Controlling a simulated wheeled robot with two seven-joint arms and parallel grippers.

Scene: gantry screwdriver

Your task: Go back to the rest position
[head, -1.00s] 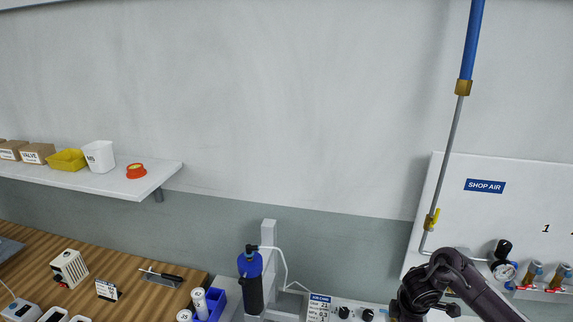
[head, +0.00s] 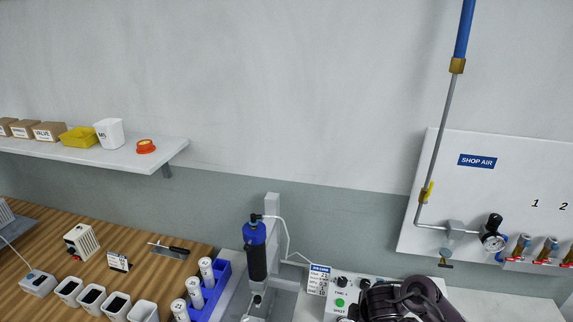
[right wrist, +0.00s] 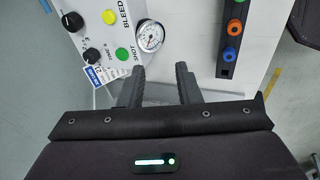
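My right arm shows at the bottom right of the head view, in front of the control box (head: 341,291); its gripper is hidden there. In the right wrist view my right gripper (right wrist: 160,82) has its two dark fingers apart with nothing between them. The fingers point toward the control box (right wrist: 92,22) with its knobs, yellow and green buttons and a round gauge (right wrist: 149,37). The blue and black screwdriver (head: 256,252) hangs upright on its white gantry post (head: 272,207) in the head view. My left gripper is in neither view.
A wall shelf (head: 120,157) carries boxes and tubs. The shop air panel (head: 500,190) with its pipe is at the right.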

